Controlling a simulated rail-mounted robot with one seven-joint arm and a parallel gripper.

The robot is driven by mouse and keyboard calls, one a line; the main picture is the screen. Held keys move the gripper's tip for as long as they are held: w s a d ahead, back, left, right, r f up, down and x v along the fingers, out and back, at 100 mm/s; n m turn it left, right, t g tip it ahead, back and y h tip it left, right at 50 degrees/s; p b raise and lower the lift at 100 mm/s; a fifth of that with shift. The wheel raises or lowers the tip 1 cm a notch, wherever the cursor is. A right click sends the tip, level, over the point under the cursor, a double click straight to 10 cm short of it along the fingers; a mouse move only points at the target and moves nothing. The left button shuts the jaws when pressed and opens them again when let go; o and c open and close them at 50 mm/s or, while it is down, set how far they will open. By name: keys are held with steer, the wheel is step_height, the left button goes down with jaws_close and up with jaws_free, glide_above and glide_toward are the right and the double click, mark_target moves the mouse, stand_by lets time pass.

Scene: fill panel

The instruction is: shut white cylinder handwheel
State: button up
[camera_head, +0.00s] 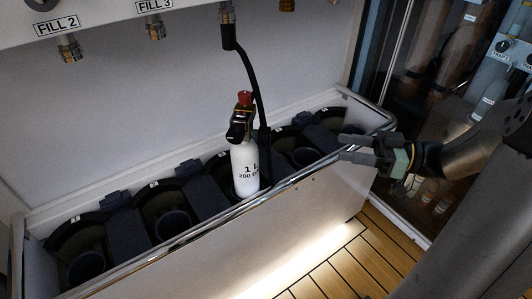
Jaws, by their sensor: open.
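The white cylinder (244,168) stands upright in a slot of the trough and carries black lettering. Its red handwheel (245,98) sits on top, above a dark valve body (240,124). My gripper (345,147) is to the right of the cylinder, over the trough's right end, lower than the handwheel in the picture. Its fingers point left, are open and hold nothing. It is apart from the cylinder. The handwheel's turn position cannot be told.
The trough (215,237) has a raised metal front rail and several dark empty holders. Fill fittings hang from the panel (110,12) above, labelled FILL 2 and FILL 3 at left. A glass cabinet (440,90) stands at right. The space left of the cylinder is free above the holders.

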mark_target(265, 134)
steer(key=b+x, duration=0.3)
steer(key=x, duration=1.4)
steer(key=shift+a, duration=0.15)
steer(key=shift+f, duration=0.1)
steer(key=c, duration=1)
